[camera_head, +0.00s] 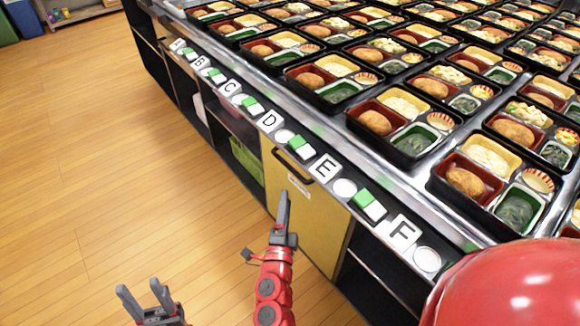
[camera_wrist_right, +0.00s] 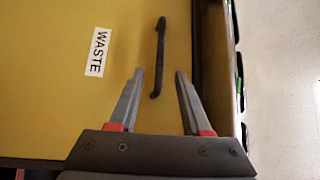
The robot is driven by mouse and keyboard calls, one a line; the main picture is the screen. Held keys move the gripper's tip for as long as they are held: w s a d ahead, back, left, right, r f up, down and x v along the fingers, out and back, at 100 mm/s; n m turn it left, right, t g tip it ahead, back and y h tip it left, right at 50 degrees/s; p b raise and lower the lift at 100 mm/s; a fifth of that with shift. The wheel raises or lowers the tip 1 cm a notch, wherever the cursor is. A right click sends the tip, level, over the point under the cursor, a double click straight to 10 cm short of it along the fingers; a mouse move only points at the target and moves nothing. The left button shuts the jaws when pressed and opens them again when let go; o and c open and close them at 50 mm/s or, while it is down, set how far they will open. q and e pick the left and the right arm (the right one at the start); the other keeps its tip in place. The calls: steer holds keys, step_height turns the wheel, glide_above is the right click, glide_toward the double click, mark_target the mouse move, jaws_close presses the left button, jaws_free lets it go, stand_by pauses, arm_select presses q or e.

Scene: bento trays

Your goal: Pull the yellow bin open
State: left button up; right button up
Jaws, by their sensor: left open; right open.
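The yellow bin (camera_head: 314,222) is a flat panel set in the front of the counter. It has a black bar handle (camera_head: 292,164) near its top and a white label that reads WASTE in the right wrist view (camera_wrist_right: 95,52). My right gripper (camera_head: 284,196) is in front of the panel, below the handle in the head view. In the right wrist view its open fingers (camera_wrist_right: 160,72) point at the panel, with one end of the handle (camera_wrist_right: 159,50) appearing between them. I cannot tell any contact. My left gripper (camera_head: 146,290) is open and empty over the floor.
The counter top holds many bento trays (camera_head: 406,135) behind a metal edge with lettered labels (camera_head: 326,168). Open shelves flank the bin, with a green crate (camera_head: 247,158) on the left one. The wooden floor (camera_head: 100,160) on the left is clear.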

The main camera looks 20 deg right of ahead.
mark_target(290, 166)
steer(key=x, duration=1.2)
steer(key=shift+f+b, duration=0.1)
steer(key=shift+b, duration=0.3)
jaws_close()
stand_by(0.6)
